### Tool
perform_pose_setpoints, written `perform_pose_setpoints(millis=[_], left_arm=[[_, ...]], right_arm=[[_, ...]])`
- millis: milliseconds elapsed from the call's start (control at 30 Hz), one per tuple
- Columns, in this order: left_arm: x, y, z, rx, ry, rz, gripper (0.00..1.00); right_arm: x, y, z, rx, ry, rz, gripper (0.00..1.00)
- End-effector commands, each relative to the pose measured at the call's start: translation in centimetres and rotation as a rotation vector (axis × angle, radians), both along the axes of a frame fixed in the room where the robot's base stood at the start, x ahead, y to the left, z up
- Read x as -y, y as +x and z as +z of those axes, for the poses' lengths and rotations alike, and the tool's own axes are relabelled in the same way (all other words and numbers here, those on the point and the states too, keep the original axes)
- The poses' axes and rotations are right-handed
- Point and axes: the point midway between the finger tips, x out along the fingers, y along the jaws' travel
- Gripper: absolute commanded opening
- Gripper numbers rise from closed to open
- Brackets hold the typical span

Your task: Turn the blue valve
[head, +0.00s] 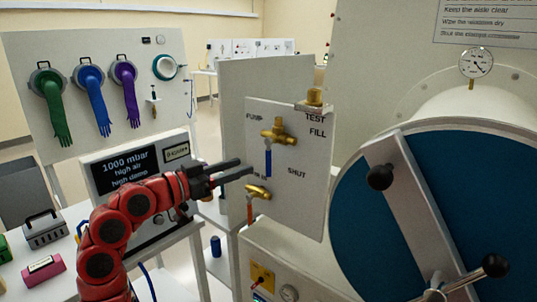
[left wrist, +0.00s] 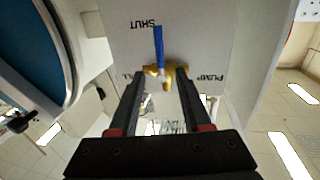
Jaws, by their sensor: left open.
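The blue valve (head: 268,158) is a brass fitting with a blue lever on a white upright panel. Its lever hangs straight down, beside the label SHUT. In the left wrist view, which is upside down, the blue lever (left wrist: 158,45) points up from the brass body. My left gripper (head: 245,167) is open and empty, just left of the lever and apart from it. In the left wrist view the open fingers (left wrist: 158,85) point at the panel, with the brass body beyond and between their tips. My right gripper is not in view.
A second brass valve with a red lever (head: 249,212) sits just below my left gripper. A round blue door with a crossbar (head: 408,200) stands close on the right. A display box (head: 130,165) stands behind my left arm, and a glove board (head: 105,60) beyond.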

Motion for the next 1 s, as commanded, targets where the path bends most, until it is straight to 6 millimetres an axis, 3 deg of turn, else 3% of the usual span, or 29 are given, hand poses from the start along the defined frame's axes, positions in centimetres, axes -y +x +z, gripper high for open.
perform_pose_setpoints(millis=[33,333,500,833,867,1000], left_arm=[[1.3,0.7,0.2,-0.001,0.001,-0.007,0.48],[5.7,5.0,0.2,0.000,0.000,-0.003,0.48],[6.8,6.3,0.1,0.001,-0.002,0.001,0.48],[7.1,6.5,0.0,0.003,0.000,0.001,0.48],[7.1,6.5,0.0,0.002,-0.001,0.001,0.47],[7.1,6.5,0.0,0.002,-0.001,0.001,0.21]], right_arm=[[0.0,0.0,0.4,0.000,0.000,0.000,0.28],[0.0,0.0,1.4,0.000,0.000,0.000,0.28],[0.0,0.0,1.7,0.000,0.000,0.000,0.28],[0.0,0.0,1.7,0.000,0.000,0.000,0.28],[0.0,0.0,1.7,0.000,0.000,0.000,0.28],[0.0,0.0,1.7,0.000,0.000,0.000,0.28]])
